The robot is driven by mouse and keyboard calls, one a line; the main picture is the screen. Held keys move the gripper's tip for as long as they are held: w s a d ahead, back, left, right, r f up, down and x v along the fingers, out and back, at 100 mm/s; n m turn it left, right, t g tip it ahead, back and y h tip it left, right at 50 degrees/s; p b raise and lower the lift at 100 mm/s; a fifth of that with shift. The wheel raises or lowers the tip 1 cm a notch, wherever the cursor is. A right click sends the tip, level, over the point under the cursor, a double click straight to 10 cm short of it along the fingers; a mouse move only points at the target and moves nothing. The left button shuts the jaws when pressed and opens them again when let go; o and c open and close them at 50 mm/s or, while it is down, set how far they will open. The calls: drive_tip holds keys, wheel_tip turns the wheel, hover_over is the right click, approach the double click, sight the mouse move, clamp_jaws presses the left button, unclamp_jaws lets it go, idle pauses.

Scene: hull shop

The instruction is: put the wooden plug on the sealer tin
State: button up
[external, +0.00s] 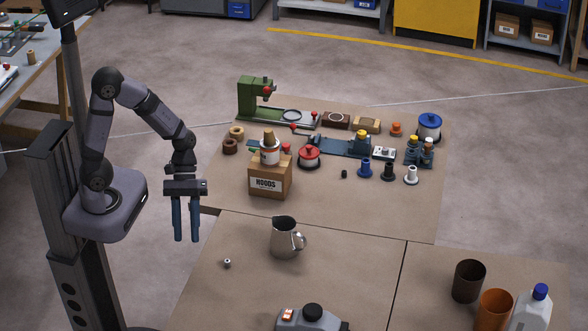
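A tan wooden plug (268,138) stands upright on top of a small pale tin (269,156), which looks like the sealer tin. The tin sits on a cardboard box (268,181) with a printed label, at the left of the back table. My gripper (186,238) hangs pointing down, to the left of the box and apart from it. Its two blue fingers are spread with a gap between them, and nothing shows in the gap.
A steel pitcher (285,239) stands on the front table. A red-topped spool (308,156) and a green machine (255,100) are near the box. The front table's left part is mostly clear.

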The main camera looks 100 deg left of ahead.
drive_tip(key=s+a+f+m+g+y, duration=0.1)
drive_tip(key=s+m+y, duration=0.5)
drive_tip(key=m, duration=0.9)
drive_tip(key=shift+f+g+y, duration=0.45)
drive_tip(key=shift+g+y, duration=0.15)
drive_tip(key=shift+y, duration=0.1)
drive_tip(key=shift+a, duration=0.1)
